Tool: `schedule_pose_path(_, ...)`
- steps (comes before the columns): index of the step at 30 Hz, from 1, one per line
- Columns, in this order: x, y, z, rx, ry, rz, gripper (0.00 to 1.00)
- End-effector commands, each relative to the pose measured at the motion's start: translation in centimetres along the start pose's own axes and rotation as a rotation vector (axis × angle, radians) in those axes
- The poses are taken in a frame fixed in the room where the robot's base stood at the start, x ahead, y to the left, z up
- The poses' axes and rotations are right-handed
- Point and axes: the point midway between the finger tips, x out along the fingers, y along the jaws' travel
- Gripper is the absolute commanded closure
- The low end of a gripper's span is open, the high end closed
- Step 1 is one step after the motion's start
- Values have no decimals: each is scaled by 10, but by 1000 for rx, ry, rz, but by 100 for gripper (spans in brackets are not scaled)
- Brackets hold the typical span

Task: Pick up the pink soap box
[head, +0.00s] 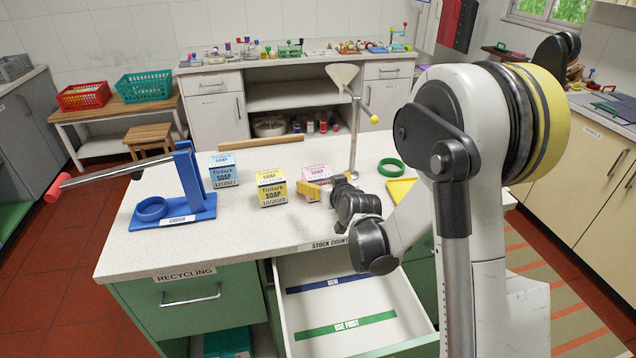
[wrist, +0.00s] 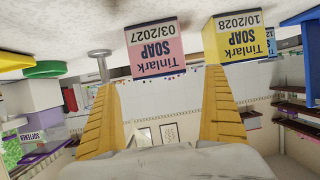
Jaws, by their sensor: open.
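The pink soap box (head: 316,171) stands on the white counter, to the right of the yellow soap box (head: 270,188). My gripper's yellow fingers hide its lower part in the head view. In the wrist view, which is upside down, the pink soap box (wrist: 153,46) shows its label "Tinlark SOAP 03/2027". My gripper (wrist: 159,77) is open and empty. Its two fingers point toward the box, with the box face showing between and beyond the tips. The yellow soap box (wrist: 240,40) shows beyond the other fingertip, on the right. I cannot tell the exact gap to the pink box.
A blue soap box (head: 223,169) stands left of the yellow one. A blue stand (head: 190,190) with a ring is at the counter's left. A metal post (head: 355,135) and a green ring (head: 391,166) stand behind right. An open drawer (head: 340,300) sticks out below the counter.

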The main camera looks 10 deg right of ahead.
Motion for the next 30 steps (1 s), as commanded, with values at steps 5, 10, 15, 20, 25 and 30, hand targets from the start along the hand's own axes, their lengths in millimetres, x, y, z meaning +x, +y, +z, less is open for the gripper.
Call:
schedule_pose_path(5, 22, 0, 0, -1, 0, 0, 0)
schedule_pose_path(10, 50, -1, -2, 0, -1, -1, 0)
schedule_pose_path(15, 67, -1, -4, -1, -1, 0, 0)
schedule_pose_path(20, 67, -1, -5, 0, -1, 0, 0)
schedule_pose_path(25, 67, -1, -5, 0, -1, 0, 28)
schedule_pose_path(30, 67, -1, -5, 0, -1, 0, 66)
